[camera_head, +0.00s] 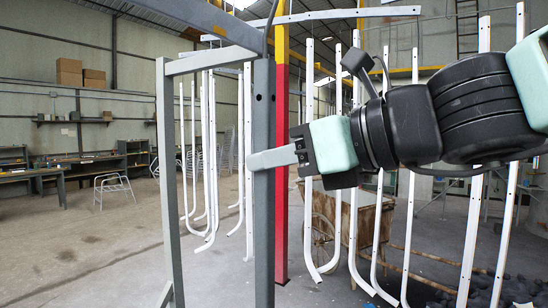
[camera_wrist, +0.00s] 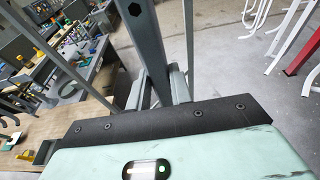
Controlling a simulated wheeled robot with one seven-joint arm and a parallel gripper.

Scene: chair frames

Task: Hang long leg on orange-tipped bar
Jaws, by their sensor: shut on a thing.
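My gripper (camera_head: 265,158) reaches in from the right. Its flat grey finger crosses in front of a long grey upright (camera_head: 264,230), with the tip past its left edge. In the wrist view my fingers (camera_wrist: 164,88) are around this grey upright (camera_wrist: 148,45), shut on it. The upright stands nearly vertical in the head view; its lower end is out of view. Several white long legs (camera_head: 361,180) with curved feet hang at the middle and right. White bars (camera_head: 340,15) run overhead.
A yellow-and-red post (camera_head: 282,170) stands just behind the grey upright. A second grey post (camera_head: 168,190) and a sloping grey beam (camera_head: 195,20) are at the left. Workbenches (camera_head: 75,170) line the left wall. Floor at left is open.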

